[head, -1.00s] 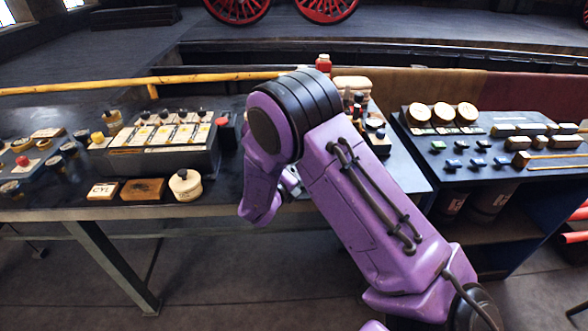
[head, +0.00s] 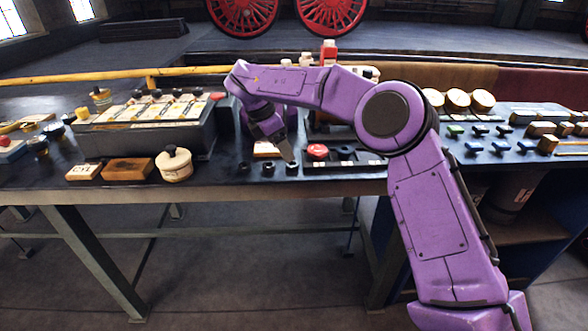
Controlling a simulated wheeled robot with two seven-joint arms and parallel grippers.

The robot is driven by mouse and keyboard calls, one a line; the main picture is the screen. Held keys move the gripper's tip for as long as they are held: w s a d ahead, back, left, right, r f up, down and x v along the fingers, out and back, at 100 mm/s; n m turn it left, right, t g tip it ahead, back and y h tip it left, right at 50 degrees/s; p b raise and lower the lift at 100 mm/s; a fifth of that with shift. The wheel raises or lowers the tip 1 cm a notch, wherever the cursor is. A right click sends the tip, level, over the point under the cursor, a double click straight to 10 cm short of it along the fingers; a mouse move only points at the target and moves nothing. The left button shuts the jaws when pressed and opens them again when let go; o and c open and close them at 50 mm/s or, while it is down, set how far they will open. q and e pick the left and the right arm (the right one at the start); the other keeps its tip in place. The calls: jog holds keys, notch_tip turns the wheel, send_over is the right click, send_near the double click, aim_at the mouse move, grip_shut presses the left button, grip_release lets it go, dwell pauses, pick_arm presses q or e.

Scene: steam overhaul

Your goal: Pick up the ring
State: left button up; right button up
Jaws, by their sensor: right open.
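Small dark rings lie in a row near the front edge of the dark table: a left ring (head: 244,168), a middle ring (head: 268,170) and a right ring (head: 292,169). I cannot tell which one the task means. My right gripper (head: 284,152) points down just above and behind the middle and right rings. It is open, and nothing shows between its fingers. I cannot tell if a fingertip touches a ring. My left gripper is not in view.
A dark tray (head: 345,166) with a red-topped piece (head: 317,152) stands just right of the rings. A red bottle (head: 328,52) stands at the back.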

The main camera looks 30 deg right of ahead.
aim_at(289, 165)
jog(key=x, duration=0.4)
jog(key=shift+s+d, duration=0.2)
jog(key=shift+s, duration=0.2)
jog(key=shift+d+f, duration=0.15)
jog(key=shift+f, duration=0.3)
jog(key=c, duration=1.1)
jog(key=shift+r, duration=0.1)
